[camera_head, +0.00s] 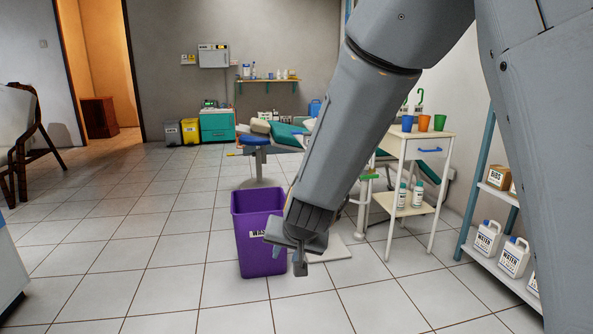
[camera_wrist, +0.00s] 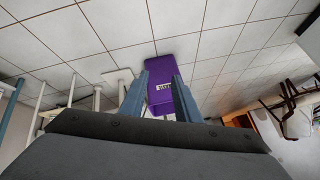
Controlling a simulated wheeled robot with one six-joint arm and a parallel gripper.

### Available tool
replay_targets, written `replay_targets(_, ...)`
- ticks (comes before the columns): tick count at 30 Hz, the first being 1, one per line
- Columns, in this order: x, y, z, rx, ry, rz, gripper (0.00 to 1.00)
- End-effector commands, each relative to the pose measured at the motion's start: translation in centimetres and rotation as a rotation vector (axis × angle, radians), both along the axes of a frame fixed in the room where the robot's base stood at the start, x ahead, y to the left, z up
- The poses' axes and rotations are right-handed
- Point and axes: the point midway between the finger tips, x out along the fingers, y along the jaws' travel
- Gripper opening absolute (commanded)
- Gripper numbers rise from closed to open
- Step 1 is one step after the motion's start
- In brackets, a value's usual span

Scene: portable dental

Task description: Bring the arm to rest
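My gripper (camera_head: 286,258) hangs at the end of my arm, which reaches down from the upper right in the head view. It is in front of a purple waste bin (camera_head: 247,262), overlapping the bin's right side in the picture. In the wrist view my gripper's two fingers (camera_wrist: 158,84) stand apart with a gap between them, and nothing is held. The purple bin (camera_wrist: 178,49) shows beyond and between the fingers, its label partly visible. Whether the fingers touch the bin is not clear.
A white trolley (camera_head: 429,152) with coloured cups stands right of my arm. A shelf rack (camera_head: 478,259) with water jugs is at the right. A dental chair (camera_head: 256,140) is behind the bin. A wooden chair (camera_head: 42,140) is at the left. The tiled floor left of the bin is clear.

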Motion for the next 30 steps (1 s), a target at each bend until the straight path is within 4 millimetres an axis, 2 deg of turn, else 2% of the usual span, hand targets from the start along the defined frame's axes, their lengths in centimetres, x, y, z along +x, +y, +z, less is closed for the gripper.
replay_targets(1,-3.2,1.8,0.3,-0.011,0.044,0.090,0.29)
replay_targets(3,-7.8,3.4,0.3,-0.037,0.115,0.206,0.29)
replay_targets(6,-13.7,4.2,0.2,-0.087,0.206,0.347,0.29)
replay_targets(9,-18.2,4.0,0.1,-0.140,0.277,0.452,0.29)
replay_targets(15,-24.8,2.3,0.2,-0.242,0.382,0.601,0.29)
replay_targets(22,-30.6,-0.8,0.4,-0.369,0.476,0.731,0.29)
replay_targets(30,-29.6,-2.5,3.6,-0.351,0.486,0.657,0.29)
